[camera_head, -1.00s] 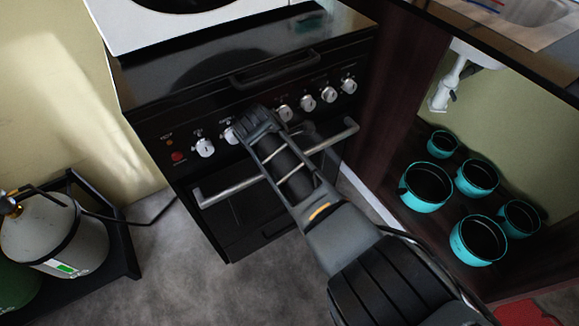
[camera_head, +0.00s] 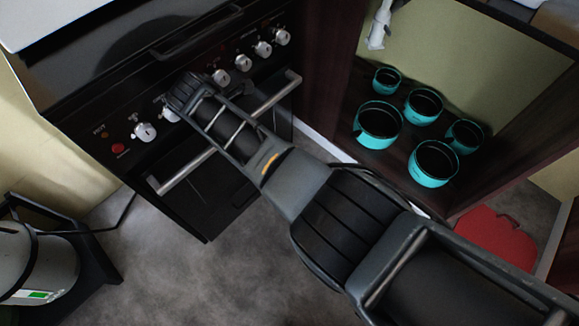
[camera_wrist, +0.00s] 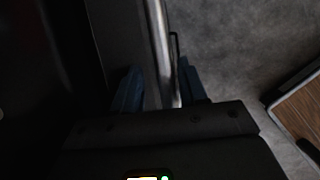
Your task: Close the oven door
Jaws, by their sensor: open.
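The black oven (camera_head: 200,110) stands at the upper left of the head view, with a row of silver knobs along its front. Its door (camera_head: 206,190), below the knobs, looks upright; whether it is fully shut or slightly ajar I cannot tell. A silver bar handle (camera_head: 185,168) runs across the door, and my arm passes over its middle. In the wrist view, my gripper (camera_wrist: 158,90) is open, its two bluish fingers on either side of the handle bar (camera_wrist: 160,45). My fingers are hidden in the head view.
A dark cabinet with several turquoise pots (camera_head: 378,124) is right of the oven. A red object (camera_head: 495,238) lies on the floor beyond my arm. A gas cylinder (camera_head: 45,262) in a black stand is at lower left. The grey floor before the oven is clear.

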